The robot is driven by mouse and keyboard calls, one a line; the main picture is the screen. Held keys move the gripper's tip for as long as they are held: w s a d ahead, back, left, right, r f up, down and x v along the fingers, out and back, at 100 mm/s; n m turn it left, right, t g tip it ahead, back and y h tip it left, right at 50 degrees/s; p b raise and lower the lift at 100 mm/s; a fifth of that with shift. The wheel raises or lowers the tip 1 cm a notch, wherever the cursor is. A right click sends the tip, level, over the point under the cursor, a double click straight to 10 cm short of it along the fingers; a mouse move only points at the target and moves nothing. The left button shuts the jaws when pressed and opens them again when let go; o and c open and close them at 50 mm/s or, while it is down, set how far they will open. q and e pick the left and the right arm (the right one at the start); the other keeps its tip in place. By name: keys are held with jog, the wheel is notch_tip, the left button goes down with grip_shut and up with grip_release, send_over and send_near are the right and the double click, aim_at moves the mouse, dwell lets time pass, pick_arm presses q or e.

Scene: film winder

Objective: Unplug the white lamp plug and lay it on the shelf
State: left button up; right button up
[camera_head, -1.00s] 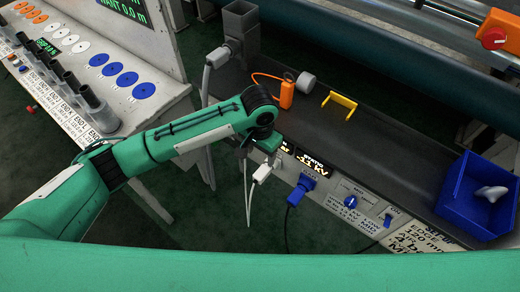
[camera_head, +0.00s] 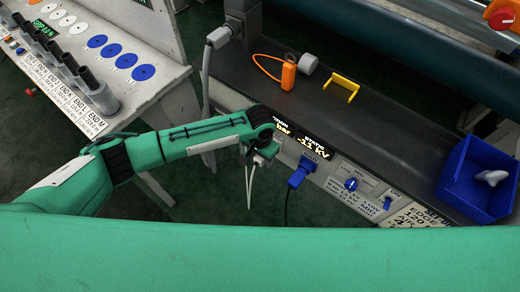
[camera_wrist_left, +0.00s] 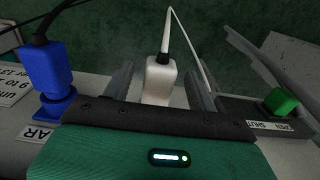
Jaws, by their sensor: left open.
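The white lamp plug (camera_wrist_left: 160,80) stands at the front panel of the bench, its cord running off upward in the left wrist view. In the head view the white plug (camera_head: 259,160) shows just below my left gripper (camera_head: 264,152). In the left wrist view my left gripper (camera_wrist_left: 163,88) is open, with one finger on each side of the plug and a visible gap to each. The plug's socket end is hidden behind the gripper body. The dark shelf (camera_head: 390,130) runs along the bench top behind the panel. My right gripper is not in view.
A blue plug (camera_head: 302,172) sits beside the white one. A green switch (camera_wrist_left: 281,101) is on the other side. The middle of the shelf is clear.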

pick_arm(q)
jog(key=shift+f, duration=0.2)
jog(key=c, duration=1)
jog(key=shift+o, duration=1.4)
jog(key=c, duration=0.4)
jog(key=shift+c, duration=0.2)
jog(key=shift+s+a, duration=0.1)
jog(key=shift+s, duration=0.05)
